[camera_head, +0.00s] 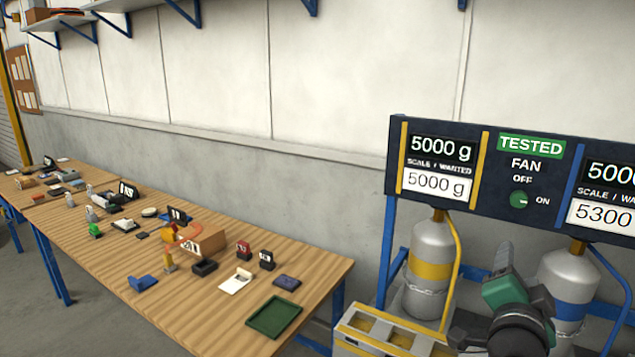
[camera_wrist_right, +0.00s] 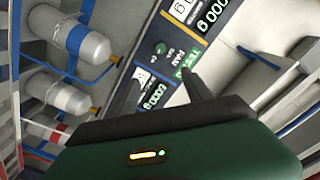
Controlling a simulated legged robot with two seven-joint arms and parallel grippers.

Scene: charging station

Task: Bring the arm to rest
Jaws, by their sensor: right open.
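My right arm, dark with green parts, rises at the lower right of the head view. Its gripper (camera_head: 503,262) is in front of the charging station, in the gap between two grey cylinders. In the right wrist view the two dark fingers of the right gripper (camera_wrist_right: 160,92) stand apart with nothing between them. They point towards the station's panel. My left arm and gripper do not show.
The panel (camera_head: 480,222) reads 5000 g on its left scale, with TESTED lit and a fan switch (camera_head: 520,200). A yellow-banded cylinder (camera_head: 431,240) and a blue-banded cylinder (camera_head: 570,272) stand below. A wooden table (camera_head: 215,310) with many small items is at left.

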